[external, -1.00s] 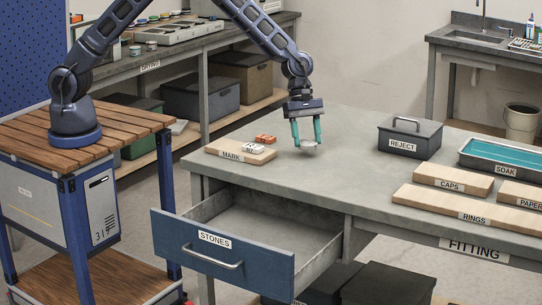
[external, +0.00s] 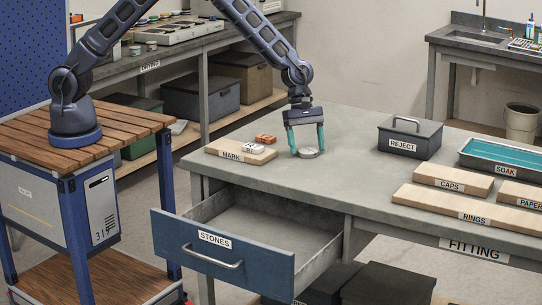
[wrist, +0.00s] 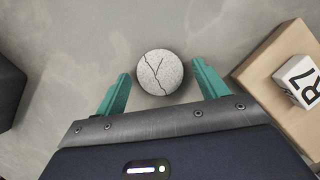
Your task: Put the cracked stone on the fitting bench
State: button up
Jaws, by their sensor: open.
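The cracked stone (wrist: 160,72) is a round, pale grey, speckled disc with a dark branching crack on its top. It lies on the grey top of the fitting bench (external: 340,180), and it also shows in the external view (external: 308,153). My gripper (external: 307,149) is low over the bench at the stone. In the wrist view its two teal fingers (wrist: 158,88) are apart, one on each side of the stone's near edge, with gaps between them and the stone. The open STONES drawer (external: 222,262) hangs out below the bench front and its visible floor is bare.
A wooden MARK board (external: 228,154) with a lettered white block (external: 253,148) lies left of my gripper; orange pieces (external: 265,138) lie behind. The dark REJECT box (external: 410,137) stands to the right. RINGS (external: 440,204) and CAPS (external: 452,179) boards and a SOAK tray (external: 475,163) lie farther right.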

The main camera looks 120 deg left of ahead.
jog(key=v, duration=1.2)
jog(key=s+d+r+m, duration=1.4)
jog(key=s+d+r, duration=0.6)
jog(key=s+r, duration=0.1)
jog(key=s+d+m+y, duration=0.1)
jog(key=s+m, duration=0.3)
jog(key=s, duration=0.5)
jog(key=s+d+m+y, duration=0.1)
jog(key=s+d+m, duration=0.3)
jog(key=s, duration=0.5)
jog(key=s+d+m+t, duration=0.1)
jog(key=s+d+m, duration=0.2)
jog(key=s+m, duration=0.3)
jog(key=s+r, duration=0.1)
jog(key=s, duration=0.2)
jog(key=shift+s+d+y, duration=0.2)
jog(key=shift+y, duration=0.2)
jog(key=shift+c, duration=0.4)
